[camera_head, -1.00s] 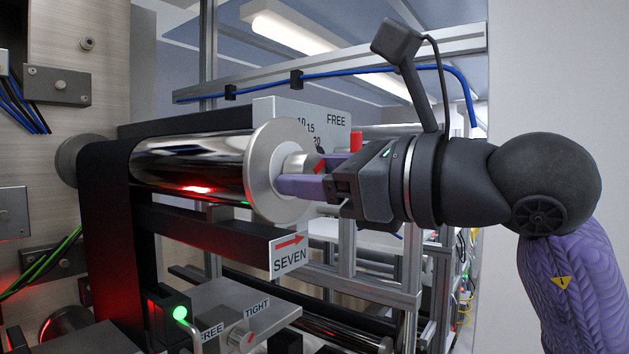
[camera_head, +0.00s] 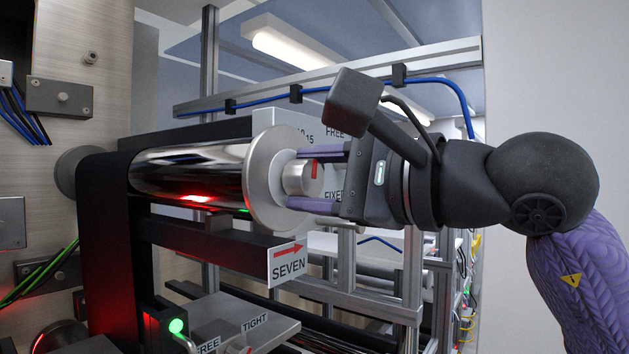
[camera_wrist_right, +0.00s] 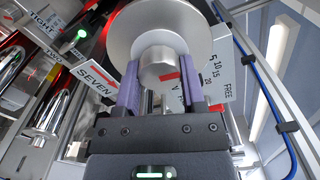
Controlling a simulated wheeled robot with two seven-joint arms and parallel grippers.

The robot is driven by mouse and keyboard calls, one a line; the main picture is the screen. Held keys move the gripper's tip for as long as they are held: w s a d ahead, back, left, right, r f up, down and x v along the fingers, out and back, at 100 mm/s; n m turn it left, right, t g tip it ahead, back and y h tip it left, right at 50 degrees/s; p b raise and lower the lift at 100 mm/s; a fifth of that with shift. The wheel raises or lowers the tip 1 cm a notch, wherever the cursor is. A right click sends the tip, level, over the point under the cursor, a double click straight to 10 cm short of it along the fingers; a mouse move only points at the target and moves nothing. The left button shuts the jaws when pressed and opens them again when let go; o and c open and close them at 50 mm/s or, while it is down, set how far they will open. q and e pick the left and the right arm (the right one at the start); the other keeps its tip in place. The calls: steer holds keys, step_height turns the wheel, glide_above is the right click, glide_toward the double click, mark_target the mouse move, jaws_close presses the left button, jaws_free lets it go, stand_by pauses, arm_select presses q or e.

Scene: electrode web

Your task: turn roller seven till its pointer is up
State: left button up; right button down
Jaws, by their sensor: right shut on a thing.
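Roller seven (camera_head: 190,172) is a shiny cylinder with a pale disc flange (camera_head: 262,200) and a small silver end knob (camera_head: 298,178). The knob has a red pointer mark (camera_head: 314,168), which looks close to upright in the head view. In the right wrist view the red mark (camera_wrist_right: 169,76) lies at the knob's near lower edge. My right gripper (camera_head: 300,180) is shut on the knob, with one purple finger above it and one below. The SEVEN sign (camera_head: 289,262) with a red arrow hangs below the roller. My left gripper is not in view.
A scale plate (camera_head: 335,127) marked FREE, FIXED and numbers stands behind the knob. A FREE/TIGHT block (camera_head: 235,322) and green lamp (camera_head: 176,326) are below. Aluminium frame posts (camera_head: 411,270) and a blue cable (camera_head: 440,82) lie around my arm.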

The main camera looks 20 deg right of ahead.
steer(key=shift+n, duration=0.7)
steer(key=shift+c, duration=0.9)
jaws_free()
steer(key=shift+s+d+f+b, duration=0.1)
steer(key=shift+s+d+b, duration=0.2)
steer(key=shift+s+b, duration=0.05)
steer(key=b+v, duration=0.3)
steer(key=v, duration=0.6)
